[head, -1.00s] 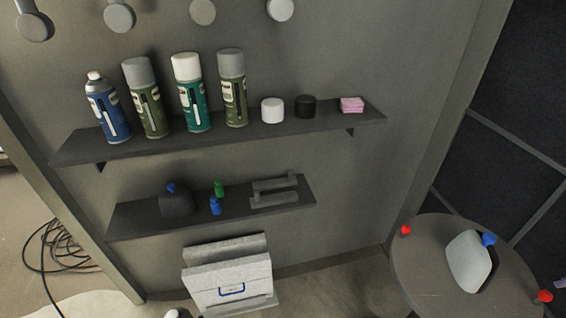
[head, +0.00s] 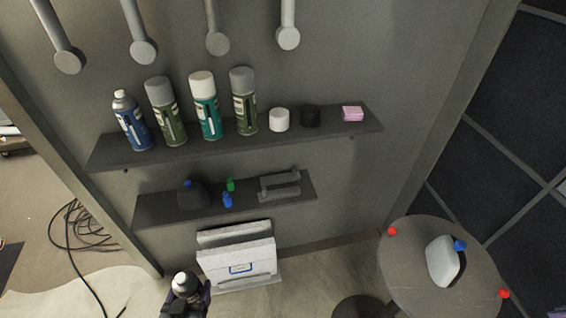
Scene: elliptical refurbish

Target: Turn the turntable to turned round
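The turntable (head: 415,288) is most likely the round grey-brown disc at the lower right, cut off by the bottom edge. A red knob (head: 392,231) stands at its back-left rim and another red knob (head: 504,294) at its right rim. A pale jug (head: 441,262) with a blue cap (head: 460,246) stands on it. No gripper fingers can be made out. A dark part with a pale round top at the bottom left may belong to my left arm. It is well apart from the disc.
A long wall shelf (head: 166,150) holds several spray cans, two small jars and a pink block (head: 353,113). A lower shelf (head: 160,211) carries a dark jug and small bottles. A white box (head: 240,262) sits below. Black cables (head: 80,235) lie at the left.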

